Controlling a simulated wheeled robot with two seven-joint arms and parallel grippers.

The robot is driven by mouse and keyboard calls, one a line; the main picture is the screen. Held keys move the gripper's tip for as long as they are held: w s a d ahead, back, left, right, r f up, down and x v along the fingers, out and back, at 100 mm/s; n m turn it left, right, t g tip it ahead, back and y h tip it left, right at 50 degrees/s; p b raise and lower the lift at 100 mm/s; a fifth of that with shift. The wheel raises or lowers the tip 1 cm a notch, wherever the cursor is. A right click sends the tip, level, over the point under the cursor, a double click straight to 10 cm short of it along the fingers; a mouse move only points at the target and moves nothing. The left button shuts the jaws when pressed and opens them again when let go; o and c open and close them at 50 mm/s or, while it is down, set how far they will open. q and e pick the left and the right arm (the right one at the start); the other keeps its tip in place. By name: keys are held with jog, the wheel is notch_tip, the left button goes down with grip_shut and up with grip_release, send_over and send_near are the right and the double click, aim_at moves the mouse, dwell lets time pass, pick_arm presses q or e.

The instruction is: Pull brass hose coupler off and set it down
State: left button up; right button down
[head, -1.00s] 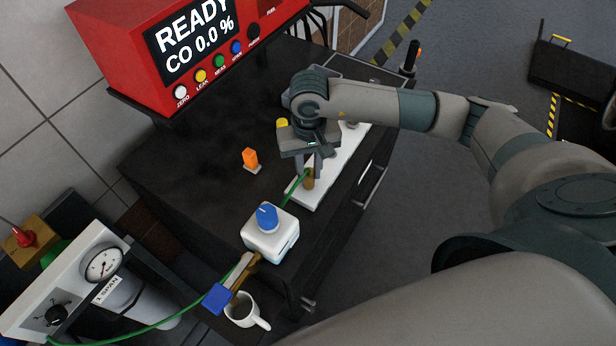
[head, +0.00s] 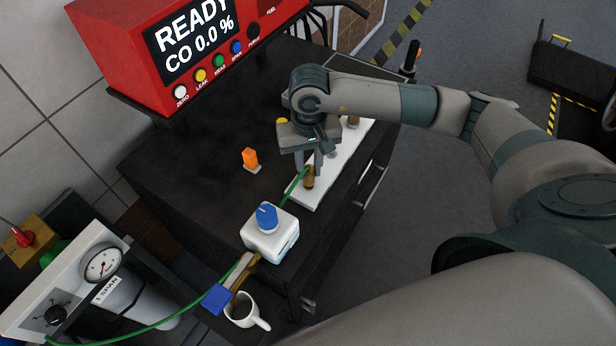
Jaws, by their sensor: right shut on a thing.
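The brass hose coupler (head: 308,178) is at the near part of a white strip on the black cart top. A green hose (head: 292,188) runs from it toward the lower left. My right gripper (head: 314,167) points down over the coupler and is shut on it. The jaws hide the coupler's upper part, and I cannot tell whether it is still joined to a fitting beneath. My left gripper is not in view.
The white strip (head: 328,182) has more small fittings farther back. A red analyser (head: 120,45) stands behind. The cart top's left part is clear.

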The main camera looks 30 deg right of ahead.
aim_at(309, 169)
jog(key=shift+r, duration=0.15)
dwell(0.3)
jog(key=shift+r, duration=1.4)
